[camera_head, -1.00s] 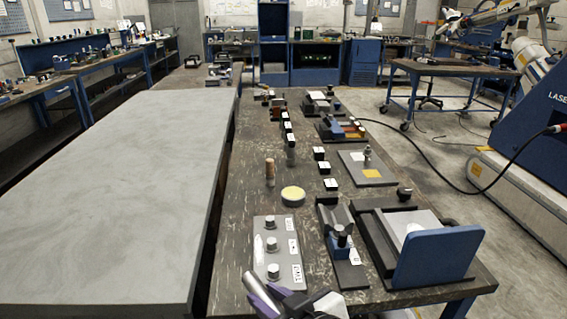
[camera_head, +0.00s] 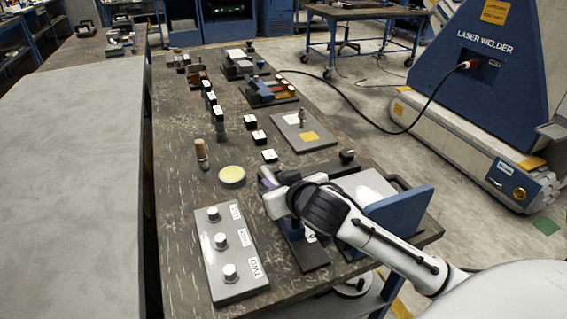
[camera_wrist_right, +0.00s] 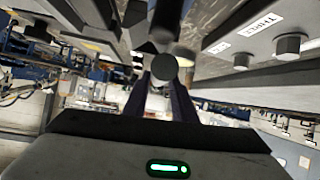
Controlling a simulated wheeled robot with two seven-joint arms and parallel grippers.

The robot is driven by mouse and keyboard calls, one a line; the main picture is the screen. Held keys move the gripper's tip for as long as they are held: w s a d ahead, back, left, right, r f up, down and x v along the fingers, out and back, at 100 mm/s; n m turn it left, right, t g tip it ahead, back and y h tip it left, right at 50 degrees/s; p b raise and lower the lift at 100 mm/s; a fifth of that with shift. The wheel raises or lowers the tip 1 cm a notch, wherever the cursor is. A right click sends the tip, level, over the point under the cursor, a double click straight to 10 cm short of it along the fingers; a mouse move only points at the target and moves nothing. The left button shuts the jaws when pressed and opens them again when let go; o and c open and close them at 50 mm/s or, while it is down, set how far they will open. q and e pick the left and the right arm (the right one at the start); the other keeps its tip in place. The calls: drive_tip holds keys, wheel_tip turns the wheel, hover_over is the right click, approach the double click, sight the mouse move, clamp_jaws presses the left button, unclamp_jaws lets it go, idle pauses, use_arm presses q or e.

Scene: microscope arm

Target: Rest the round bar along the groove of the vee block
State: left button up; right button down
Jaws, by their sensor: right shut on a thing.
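My right gripper (camera_head: 266,181) is over the bench, at the fixture that appears to hold the vee block. Its purple fingers are closed on the round bar, whose grey round end (camera_wrist_right: 165,69) shows between them in the right wrist view. In the head view the bar is too hidden by the hand to tell how it lies. The fixture's dark base plate (camera_head: 312,259) and a blue part (camera_head: 292,228) show below the hand. The groove is hidden, and I cannot tell whether the bar touches it. My left gripper is out of view.
A grey plate with three knobs (camera_head: 210,272) lies left of the fixture. A blue upright plate (camera_head: 402,210) is close on the right, partly behind my arm.

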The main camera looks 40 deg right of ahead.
drive_tip(key=shift+m+h, duration=0.4)
drive_tip(key=d, duration=0.1)
drive_tip(key=w+d+r, duration=0.2)
drive_tip(key=shift+d, duration=0.2)
drive_tip(key=shift+f+b, duration=0.3)
drive_tip(key=shift+f, duration=0.95)
drive_tip(key=shift+f+b, duration=0.6)
drive_tip(key=shift+f, duration=0.5)
